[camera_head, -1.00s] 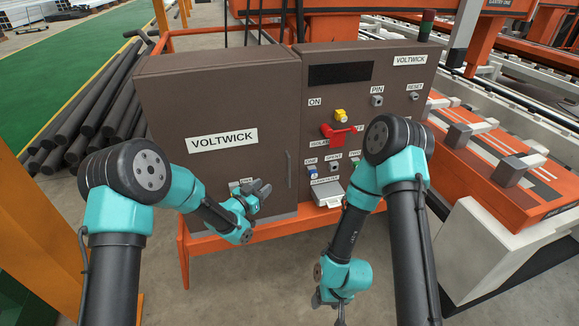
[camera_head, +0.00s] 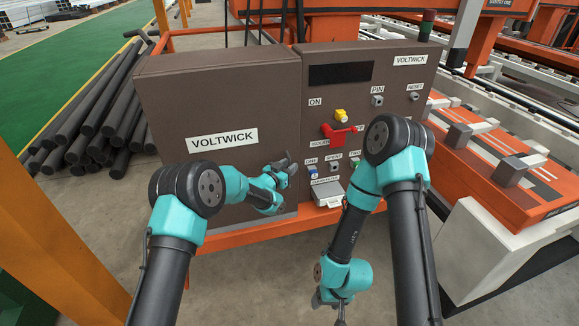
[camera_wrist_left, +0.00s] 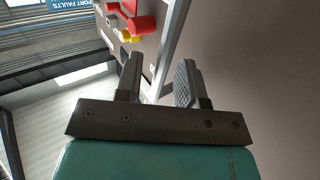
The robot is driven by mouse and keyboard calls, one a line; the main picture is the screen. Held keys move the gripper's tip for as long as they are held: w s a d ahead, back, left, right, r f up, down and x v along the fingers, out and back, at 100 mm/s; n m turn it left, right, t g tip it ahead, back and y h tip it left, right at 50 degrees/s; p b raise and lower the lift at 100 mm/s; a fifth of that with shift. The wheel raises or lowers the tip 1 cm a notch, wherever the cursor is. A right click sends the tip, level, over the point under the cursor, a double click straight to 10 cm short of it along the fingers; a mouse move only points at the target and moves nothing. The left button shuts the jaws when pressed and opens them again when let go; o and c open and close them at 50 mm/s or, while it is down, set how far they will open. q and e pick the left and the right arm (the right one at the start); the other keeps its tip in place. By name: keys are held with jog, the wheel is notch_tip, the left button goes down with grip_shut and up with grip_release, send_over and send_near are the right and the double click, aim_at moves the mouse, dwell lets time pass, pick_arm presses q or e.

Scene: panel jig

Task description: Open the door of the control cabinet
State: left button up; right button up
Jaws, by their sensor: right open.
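The control cabinet's brown door (camera_head: 200,100) bears a VOLTWICK label and looks shut. Its thin upright handle near the door's right edge is mostly hidden behind my left gripper (camera_head: 286,166) in the head view. In the left wrist view, a pale grey bar (camera_wrist_left: 172,40), which looks like the handle, runs between the two spread fingers of my left gripper (camera_wrist_left: 160,75). I cannot tell whether either finger touches it. My right gripper (camera_head: 331,300) is open and empty, low in front of the cabinet, pointing down.
The control panel (camera_head: 365,110) right of the door carries a red handle (camera_head: 336,136), a yellow knob (camera_head: 341,115) and several small buttons. Dark pipes (camera_head: 100,120) are stacked left. An orange fixture (camera_head: 500,170) stands right. The floor before the cabinet is open.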

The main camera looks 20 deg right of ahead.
pick_arm(q)
jog(key=shift+w+d, duration=0.15)
jog(key=shift+d, duration=0.15)
grip_shut()
dwell(0.5)
